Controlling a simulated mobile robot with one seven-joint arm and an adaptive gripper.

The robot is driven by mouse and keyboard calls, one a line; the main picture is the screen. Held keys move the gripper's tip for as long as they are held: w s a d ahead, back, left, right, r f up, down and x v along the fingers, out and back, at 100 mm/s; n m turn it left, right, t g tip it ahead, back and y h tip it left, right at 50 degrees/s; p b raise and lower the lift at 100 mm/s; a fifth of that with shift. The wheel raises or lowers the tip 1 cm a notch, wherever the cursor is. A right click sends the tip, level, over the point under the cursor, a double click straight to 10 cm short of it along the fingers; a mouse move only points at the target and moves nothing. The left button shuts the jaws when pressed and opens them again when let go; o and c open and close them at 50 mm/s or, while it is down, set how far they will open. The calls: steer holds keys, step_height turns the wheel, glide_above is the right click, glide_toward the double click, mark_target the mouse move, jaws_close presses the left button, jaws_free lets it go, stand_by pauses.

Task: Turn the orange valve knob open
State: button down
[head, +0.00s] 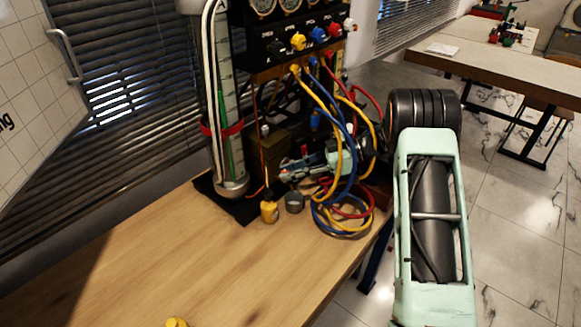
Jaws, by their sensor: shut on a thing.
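My gripper (288,172) reaches in from the right, low at the front of the gauge rig, beside the glass column's foot. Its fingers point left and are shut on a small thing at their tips. A little orange-red shows there, which fits the orange valve knob, but the fingers hide most of it and I cannot make out how far it is turned. The gauge rig (262,62) stands at the back of the wooden table, with a row of coloured knobs below its gauges, among them a yellow one (298,41).
Yellow, blue and red hoses (345,222) hang beside my gripper and coil on the table. A small yellow bottle (269,210) and a grey ring (294,203) stand just in front. The glass column (228,110) rises at left. The table's front (190,265) is mostly clear.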

steer(key=shift+f+n+g, duration=0.1)
steer(key=shift+n+g, duration=0.2)
stand_by(0.4)
steer(key=c, duration=1.8)
jaws_free()
